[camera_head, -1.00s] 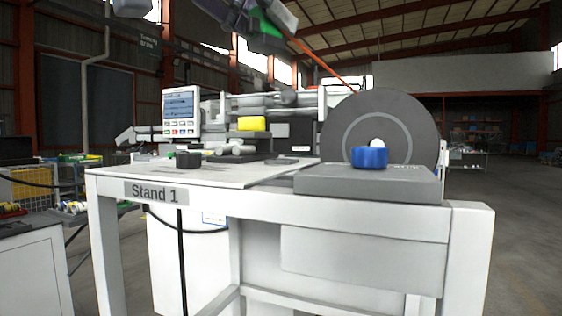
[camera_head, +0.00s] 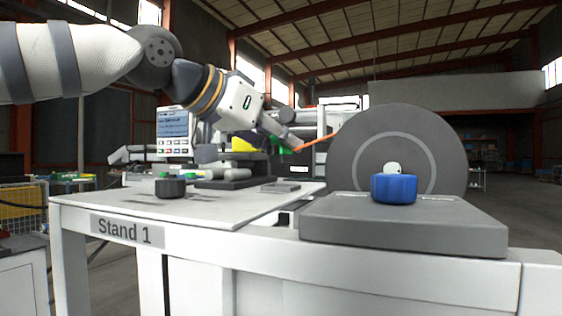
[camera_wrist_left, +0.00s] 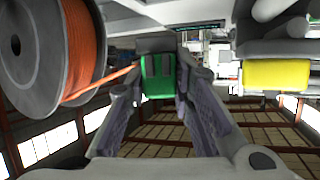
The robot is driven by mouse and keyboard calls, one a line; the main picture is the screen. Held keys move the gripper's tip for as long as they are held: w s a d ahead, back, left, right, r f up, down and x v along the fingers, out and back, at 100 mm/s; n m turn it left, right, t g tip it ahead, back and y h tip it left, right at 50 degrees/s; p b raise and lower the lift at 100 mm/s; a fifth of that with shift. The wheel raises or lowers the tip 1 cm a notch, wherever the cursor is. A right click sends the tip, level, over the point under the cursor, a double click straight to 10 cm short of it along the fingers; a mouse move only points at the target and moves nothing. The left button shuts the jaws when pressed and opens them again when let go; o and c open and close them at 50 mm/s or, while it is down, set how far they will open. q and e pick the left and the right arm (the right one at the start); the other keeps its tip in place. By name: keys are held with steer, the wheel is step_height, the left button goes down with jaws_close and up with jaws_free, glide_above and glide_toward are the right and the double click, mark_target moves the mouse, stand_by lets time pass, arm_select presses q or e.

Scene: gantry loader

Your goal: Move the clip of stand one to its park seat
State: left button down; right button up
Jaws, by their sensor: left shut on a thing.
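My left gripper (camera_head: 286,146) comes in from the upper left, in front of the machine on stand one. It is shut on the green clip (camera_wrist_left: 158,77), which sits between the fingers in the left wrist view. A bit of green also shows by the fingertips in the head view. An orange strand (camera_wrist_left: 110,85) runs from the spool (camera_wrist_left: 88,45) to the clip. In the head view the strand (camera_head: 318,142) runs right toward the large grey disc (camera_head: 350,150). The park seat cannot be told apart. My right gripper is out of view.
The stand's white top (camera_head: 120,205) carries a black knob (camera_head: 170,187) and a small flat grey plate (camera_head: 281,187). A blue knob (camera_head: 394,188) stands on a grey block (camera_head: 400,230) at the right. A yellow block (camera_wrist_left: 275,75) and a screen panel (camera_head: 173,130) are close to the arm.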

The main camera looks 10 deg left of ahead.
mark_target(274, 156)
arm_select(q)
steer(key=shift+f, duration=1.6)
steer(key=shift+f, duration=0.15)
steer(key=c, duration=1.4)
jaws_free()
steer(key=shift+r, duration=0.2)
steer(key=v, duration=1.2)
